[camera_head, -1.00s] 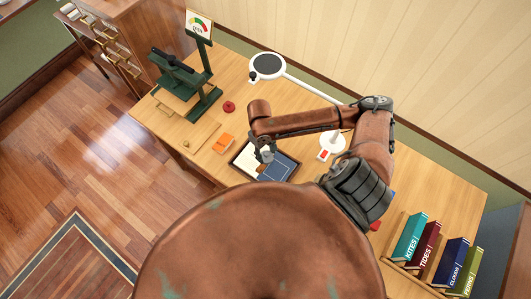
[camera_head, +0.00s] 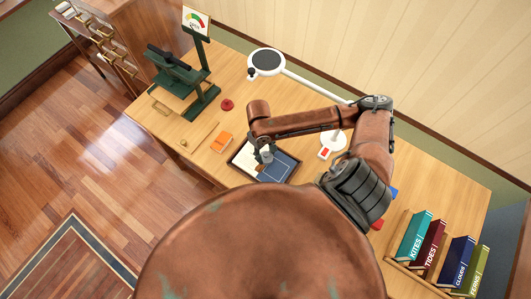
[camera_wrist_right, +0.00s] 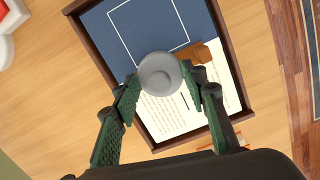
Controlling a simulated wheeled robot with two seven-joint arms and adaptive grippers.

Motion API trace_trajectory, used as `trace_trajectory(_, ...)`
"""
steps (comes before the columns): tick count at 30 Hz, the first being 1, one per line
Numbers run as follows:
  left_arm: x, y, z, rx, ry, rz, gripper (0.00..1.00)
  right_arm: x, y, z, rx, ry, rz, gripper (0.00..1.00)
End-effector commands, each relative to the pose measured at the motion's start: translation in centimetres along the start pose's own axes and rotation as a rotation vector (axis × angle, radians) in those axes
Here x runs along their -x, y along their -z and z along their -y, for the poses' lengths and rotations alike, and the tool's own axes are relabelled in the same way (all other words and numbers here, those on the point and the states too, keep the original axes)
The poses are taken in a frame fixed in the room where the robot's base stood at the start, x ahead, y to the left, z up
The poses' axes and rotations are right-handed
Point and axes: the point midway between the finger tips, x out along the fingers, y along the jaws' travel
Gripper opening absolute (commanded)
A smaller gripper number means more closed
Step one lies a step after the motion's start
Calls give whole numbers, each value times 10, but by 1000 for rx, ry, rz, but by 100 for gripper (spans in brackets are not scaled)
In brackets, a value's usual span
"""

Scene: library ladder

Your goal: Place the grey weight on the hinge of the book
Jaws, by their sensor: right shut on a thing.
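The grey weight (camera_wrist_right: 160,72) is a round knobbed piece held between the fingertips of my right gripper (camera_wrist_right: 168,92), which is shut on it. In the head view the right gripper (camera_head: 265,150) is over the dark-rimmed tray (camera_head: 236,166). The book (camera_wrist_right: 145,38) in the tray shows a blue part with a white outline and a cream page with text. The weight overlaps the line where blue and cream meet. A brown piece (camera_wrist_right: 197,53) lies on that line beside it. I cannot tell whether the weight touches the book. My left gripper is out of view.
An orange block (camera_head: 222,142) lies left of the tray. A lamp (camera_head: 267,63), a red disc (camera_head: 227,105) and a green scale (camera_head: 180,80) stand farther back. Several upright books (camera_head: 430,245) are at the right. My body hides the front of the table.

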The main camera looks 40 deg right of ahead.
Motion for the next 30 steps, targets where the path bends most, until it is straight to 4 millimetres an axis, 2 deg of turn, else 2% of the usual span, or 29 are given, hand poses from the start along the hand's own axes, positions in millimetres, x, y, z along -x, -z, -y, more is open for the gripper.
trace_trajectory(7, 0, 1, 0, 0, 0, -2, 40, -4, 1, 0, 0, 0, 0, 0)
trace_trajectory(8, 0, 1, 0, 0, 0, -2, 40, -5, 1, 0, 0, 0, 0, 41)
trace_trajectory(16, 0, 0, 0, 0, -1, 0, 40, -4, 1, 0, 0, 0, 0, 59)
trace_trajectory(26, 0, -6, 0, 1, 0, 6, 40, -4, 0, 0, 0, 1, 1, 60)
trace_trajectory(30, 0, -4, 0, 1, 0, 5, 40, 8, 1, 0, 1, 1, -1, 60)
